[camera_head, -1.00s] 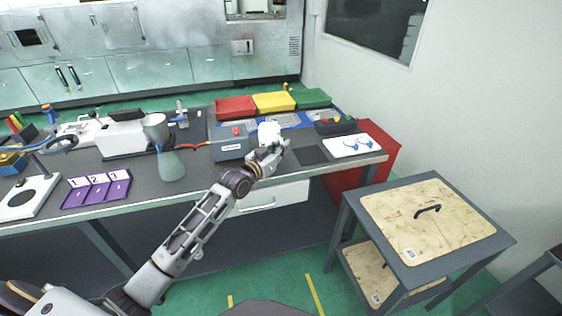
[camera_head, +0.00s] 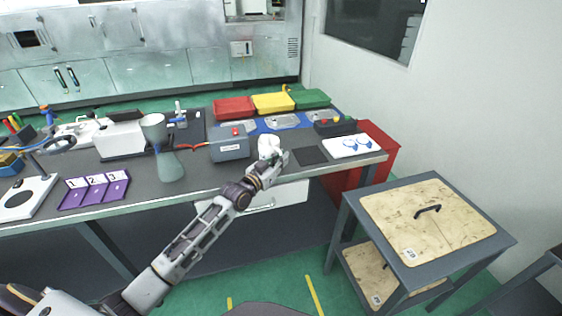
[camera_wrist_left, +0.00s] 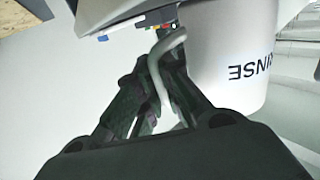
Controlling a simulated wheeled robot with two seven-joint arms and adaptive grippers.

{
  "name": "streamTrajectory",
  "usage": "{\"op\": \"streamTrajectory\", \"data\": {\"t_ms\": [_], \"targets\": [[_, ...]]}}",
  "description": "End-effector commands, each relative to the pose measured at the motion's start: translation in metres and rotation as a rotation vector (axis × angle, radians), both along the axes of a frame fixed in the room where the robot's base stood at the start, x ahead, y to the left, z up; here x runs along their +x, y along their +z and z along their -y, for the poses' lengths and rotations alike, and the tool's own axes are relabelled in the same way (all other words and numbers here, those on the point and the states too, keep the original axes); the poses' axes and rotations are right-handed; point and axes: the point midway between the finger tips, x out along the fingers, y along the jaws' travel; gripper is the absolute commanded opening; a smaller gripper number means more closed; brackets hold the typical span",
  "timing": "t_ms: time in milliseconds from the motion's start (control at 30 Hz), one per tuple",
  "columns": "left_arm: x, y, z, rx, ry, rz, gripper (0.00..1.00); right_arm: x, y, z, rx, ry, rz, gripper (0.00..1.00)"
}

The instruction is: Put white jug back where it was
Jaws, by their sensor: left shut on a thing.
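The white jug (camera_head: 268,145) is at the table's front part, right of the grey box. In the left wrist view the jug (camera_wrist_left: 222,60) fills the upper right, with partly visible dark lettering, upside down. Its pale curved handle (camera_wrist_left: 164,62) runs between the dark fingers. My left gripper (camera_wrist_left: 152,95) is shut on this handle; it also shows in the head view (camera_head: 270,161), just in front of the jug. I cannot tell whether the jug touches the table. My right gripper is not in view.
The grey box (camera_head: 230,150) with a red top part stands left of the jug. A dark square pad (camera_head: 310,156) and a white board with blue rings (camera_head: 352,146) lie to its right. Red (camera_head: 235,107), yellow (camera_head: 273,103) and green (camera_head: 311,99) trays stand behind.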

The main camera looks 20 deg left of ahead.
Motion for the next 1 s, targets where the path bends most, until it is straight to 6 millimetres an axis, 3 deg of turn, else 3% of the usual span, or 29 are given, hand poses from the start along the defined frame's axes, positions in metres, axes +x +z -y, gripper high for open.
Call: {"op": "streamTrajectory", "data": {"t_ms": [167, 467, 500, 667, 1000], "targets": [[0.0001, -0.0013, -0.0003, 0.0, 0.0, 0.001, 0.0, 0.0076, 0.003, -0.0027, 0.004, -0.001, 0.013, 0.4], [0.0002, -0.004, -0.0003, 0.0, 0.001, 0.001, 0.0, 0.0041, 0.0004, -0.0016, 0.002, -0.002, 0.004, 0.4], [0.0001, -0.0045, -0.0003, 0.0, 0.0, 0.0, 0.11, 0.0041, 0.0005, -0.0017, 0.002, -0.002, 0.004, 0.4], [0.0001, -0.0041, -0.0003, 0.0, 0.0, 0.0, 0.3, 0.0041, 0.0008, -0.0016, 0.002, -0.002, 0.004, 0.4], [0.0002, -0.0032, -0.0002, -0.001, 0.0, 0.0, 0.3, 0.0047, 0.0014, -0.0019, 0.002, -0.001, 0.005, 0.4]]}}
